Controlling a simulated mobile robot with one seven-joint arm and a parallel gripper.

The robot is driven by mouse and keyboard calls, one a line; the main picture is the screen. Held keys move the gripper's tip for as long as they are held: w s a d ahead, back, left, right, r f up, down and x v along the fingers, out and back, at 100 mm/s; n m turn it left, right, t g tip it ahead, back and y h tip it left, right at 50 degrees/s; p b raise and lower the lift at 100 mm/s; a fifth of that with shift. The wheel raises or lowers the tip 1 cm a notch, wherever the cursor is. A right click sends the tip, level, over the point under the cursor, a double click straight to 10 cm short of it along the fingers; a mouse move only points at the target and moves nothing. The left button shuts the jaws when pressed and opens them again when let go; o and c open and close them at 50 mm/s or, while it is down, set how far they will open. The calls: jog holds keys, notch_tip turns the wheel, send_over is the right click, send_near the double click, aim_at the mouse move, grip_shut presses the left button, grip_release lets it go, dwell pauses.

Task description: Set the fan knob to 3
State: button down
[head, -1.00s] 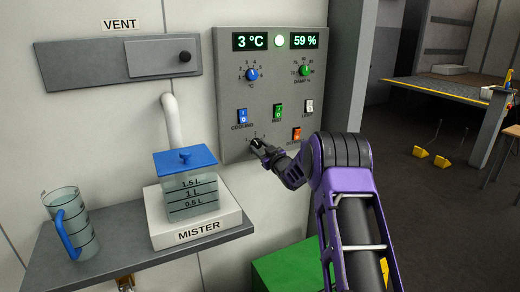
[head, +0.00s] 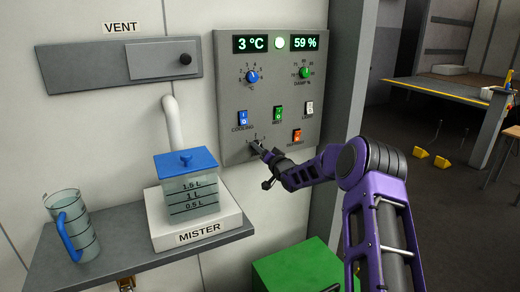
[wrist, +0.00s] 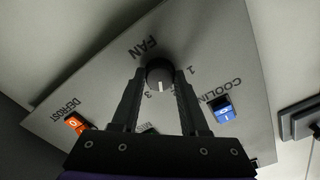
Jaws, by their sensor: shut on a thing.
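The fan knob (wrist: 160,73) is dark and round, with a white pointer line, on the grey control panel (head: 300,95). It sits below the cooling switch and is mostly hidden by my gripper in the head view. In the wrist view the word FAN is above it, a 1 to its right and a 3 below left. The pointer line points down, a little to the right of the 3. My gripper (wrist: 160,80) is shut on the knob, one finger on each side; it also shows in the head view (head: 256,148).
A mister tank (head: 188,188) and a jug (head: 70,226) stand on the shelf at left. A green box (head: 298,268) is below.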

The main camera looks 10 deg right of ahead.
jog(key=m, duration=0.6)
jog(key=shift+m, duration=0.3)
dwell(0.4)
jog(key=shift+c, duration=2.1)
grip_release()
jog(key=shift+s, duration=0.1)
jog(key=p+v, duration=0.1)
jog(key=v, duration=1.6)
jog(key=shift+s, duration=0.1)
